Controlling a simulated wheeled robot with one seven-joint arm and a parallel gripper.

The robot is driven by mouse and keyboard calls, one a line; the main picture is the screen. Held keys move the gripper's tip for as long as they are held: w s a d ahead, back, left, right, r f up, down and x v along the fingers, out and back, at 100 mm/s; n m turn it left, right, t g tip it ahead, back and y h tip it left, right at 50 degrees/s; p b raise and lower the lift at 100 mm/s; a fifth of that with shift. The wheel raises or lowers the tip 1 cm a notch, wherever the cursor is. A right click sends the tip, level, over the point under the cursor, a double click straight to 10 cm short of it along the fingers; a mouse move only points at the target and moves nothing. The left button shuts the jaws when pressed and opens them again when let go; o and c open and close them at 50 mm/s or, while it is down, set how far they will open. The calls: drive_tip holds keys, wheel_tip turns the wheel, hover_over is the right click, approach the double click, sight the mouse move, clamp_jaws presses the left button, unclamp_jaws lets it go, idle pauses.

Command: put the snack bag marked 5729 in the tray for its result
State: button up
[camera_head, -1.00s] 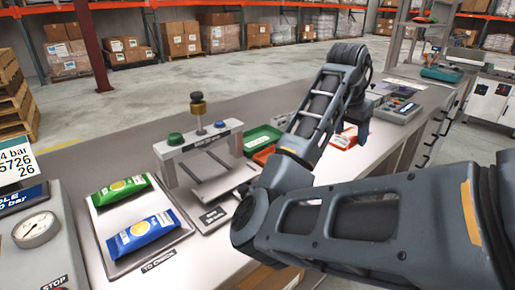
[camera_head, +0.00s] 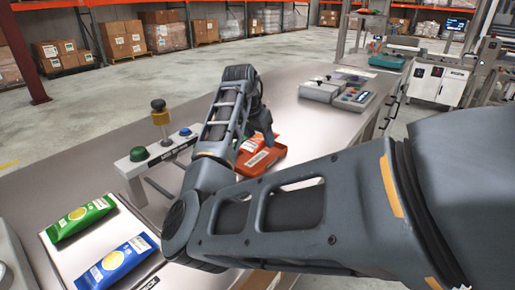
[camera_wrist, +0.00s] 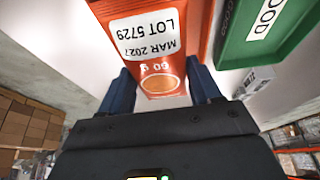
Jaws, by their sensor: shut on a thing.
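My gripper (camera_wrist: 163,82) is shut on an orange-red snack bag (camera_wrist: 190,62). In the wrist view the bag's white label reads LOT 5729, MAR 2027, upside down. A green tray (camera_wrist: 262,52) marked GOOD lies beside the bag at the upper right of that view. In the head view my gripper (camera_head: 262,128) is at upper centre, above the bench. A red-orange shape with white labels (camera_head: 276,153) shows just below it; I cannot tell there how much is bag and how much is tray. My arm hides the green tray in that view.
A green bag (camera_head: 80,217) and a blue bag (camera_head: 118,262) lie on a plate at lower left. Grey control boxes (camera_head: 350,98) stand farther along the bench. Bare bench top lies right of my gripper.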

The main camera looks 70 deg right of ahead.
sight(258, 158)
drive_tip(key=shift+w+f, duration=0.3)
drive_tip(key=shift+f, duration=1.9)
drive_tip(key=shift+f, duration=0.15)
drive_tip(key=o, duration=1)
drive_tip(key=shift+o, duration=0.2)
drive_tip(key=v, duration=1.2)
